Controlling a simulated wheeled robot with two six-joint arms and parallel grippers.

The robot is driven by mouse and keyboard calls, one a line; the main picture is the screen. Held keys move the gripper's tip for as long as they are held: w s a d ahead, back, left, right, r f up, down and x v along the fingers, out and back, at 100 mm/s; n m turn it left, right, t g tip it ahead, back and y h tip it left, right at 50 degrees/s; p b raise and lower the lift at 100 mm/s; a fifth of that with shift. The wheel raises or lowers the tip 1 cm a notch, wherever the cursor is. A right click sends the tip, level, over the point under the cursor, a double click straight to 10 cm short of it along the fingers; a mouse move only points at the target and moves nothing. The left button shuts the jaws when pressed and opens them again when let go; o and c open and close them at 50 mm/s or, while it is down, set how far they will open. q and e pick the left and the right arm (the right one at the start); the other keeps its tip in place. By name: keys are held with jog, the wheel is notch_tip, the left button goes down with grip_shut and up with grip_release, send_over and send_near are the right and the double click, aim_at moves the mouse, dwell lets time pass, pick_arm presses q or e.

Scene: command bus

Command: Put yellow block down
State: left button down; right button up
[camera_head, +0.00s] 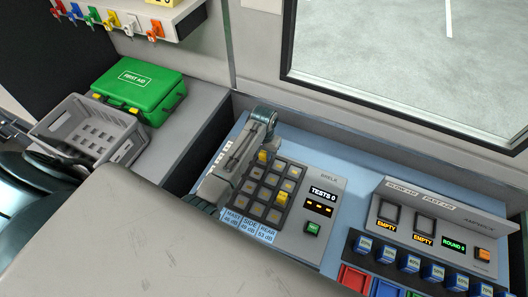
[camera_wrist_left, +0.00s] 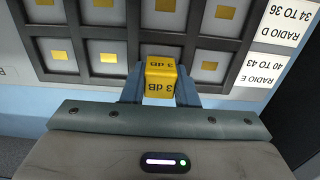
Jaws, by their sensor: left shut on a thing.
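A yellow block (camera_wrist_left: 160,76) marked "3 dB" sits between the blue-grey fingers of my left gripper (camera_wrist_left: 160,92), which is shut on it. In the head view my left gripper (camera_head: 263,156) is over the upper left part of the dark grid of square cells (camera_head: 265,192), and the block in it is mostly hidden. In the wrist view the block is in front of the grid's nearest row, between cells with yellow squares. I cannot tell whether it touches the grid. Another yellow block (camera_head: 282,198) sits in the grid's lower right part. My right gripper is not in view.
The panel beside the grid has a "TESTS 0" display (camera_head: 322,194) and a green button (camera_head: 313,228). A console with several blue blocks (camera_head: 386,255) stands at the right. A grey crate (camera_head: 85,135) and a green first aid box (camera_head: 140,88) are at the left.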

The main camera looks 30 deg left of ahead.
pick_arm(q)
jog(key=shift+f, duration=0.25)
jog(key=shift+s+f, duration=0.1)
jog(key=shift+f, duration=0.05)
jog(key=c, duration=1.1)
grip_release()
jog(key=shift+c, duration=0.2)
